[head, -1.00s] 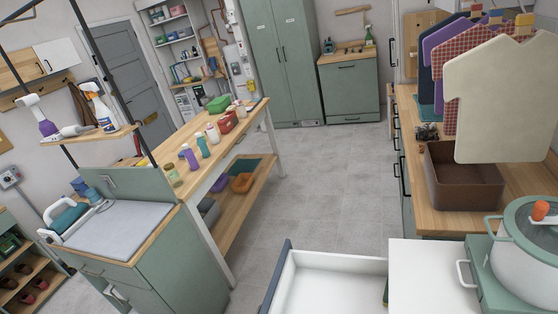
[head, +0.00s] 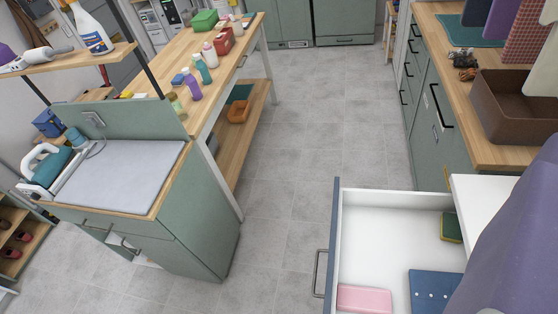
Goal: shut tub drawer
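A drawer (head: 390,215) is pulled out at the lower right, with a white inside and a blue-grey front panel (head: 329,240). Its dark bar handle (head: 319,274) is on the left, outer side of the front. Inside lie a green and yellow sponge (head: 451,227), a pink flat item (head: 364,299) and a blue flat item (head: 434,290). A large purple shape (head: 505,245) in the foreground covers the drawer's right part; I cannot tell what it is. My gripper is not in view.
A white top (head: 482,200) adjoins the drawer on the right. A wooden counter (head: 440,30) with a brown bin (head: 500,110) runs behind it. An ironing cabinet (head: 120,190) and a long bench (head: 165,55) with bottles stand left. Grey floor (head: 300,130) lies clear between.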

